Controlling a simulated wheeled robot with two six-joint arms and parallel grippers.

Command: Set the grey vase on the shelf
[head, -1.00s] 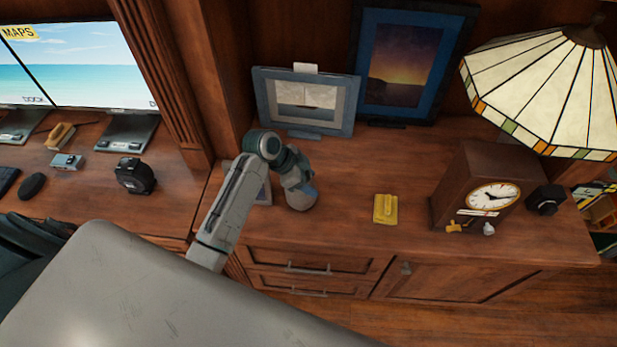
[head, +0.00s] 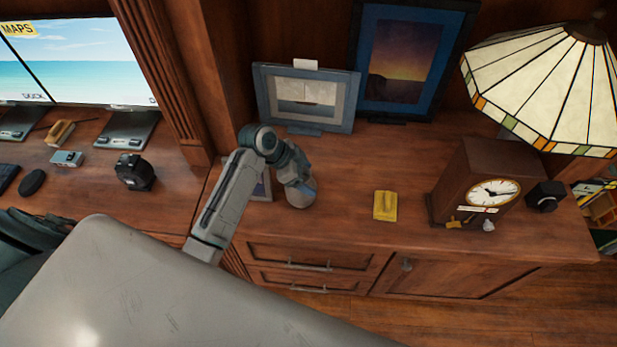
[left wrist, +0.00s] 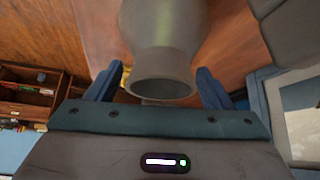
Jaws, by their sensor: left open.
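The grey vase (head: 302,194) stands on the wooden cabinet top, just below my left gripper (head: 299,172) in the head view. The gripper and wrist partly cover it there. In the left wrist view the vase (left wrist: 165,40) fills the upper middle, its round open mouth towards the camera. The blue fingers of my left gripper (left wrist: 158,84) are apart, one on each side of the vase's rim and neck. I cannot tell whether either finger touches it. My right gripper is not in view.
A grey picture frame (head: 335,98) and a larger blue one (head: 412,55) stand behind. A yellow object (head: 385,206), a wooden clock (head: 465,185) and a stained-glass lamp (head: 545,85) are to the right. A flat frame (head: 262,188) lies partly behind my arm.

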